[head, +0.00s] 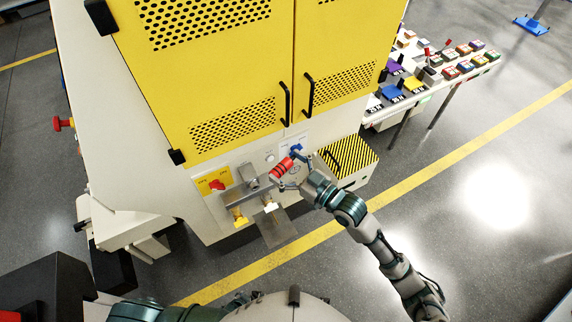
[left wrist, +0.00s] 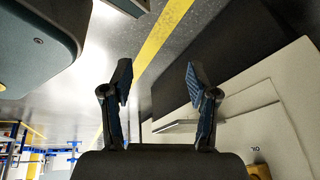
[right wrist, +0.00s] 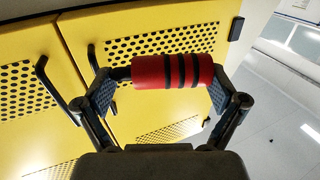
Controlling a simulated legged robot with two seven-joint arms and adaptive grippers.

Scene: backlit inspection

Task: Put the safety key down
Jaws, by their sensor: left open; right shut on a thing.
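The safety key shows as a red cylinder with black bands (right wrist: 172,71) in the right wrist view. My right gripper (right wrist: 165,82) is shut on it, one finger at each end. In the head view the red key (head: 283,167) is in my right gripper (head: 290,170), in front of the lower panel of the yellow and white machine. My left gripper (left wrist: 160,85) is open and empty in the left wrist view, with floor and a pale structure beyond it. Whether the key touches the panel cannot be told.
The machine's yellow doors (head: 215,60) have black handles. A small grey shelf (head: 275,227) juts out below the panel. A red knob on a yellow plate (head: 214,184) sits left of the key. A striped box (head: 347,157) is at right. A table with coloured items (head: 440,75) stands further right.

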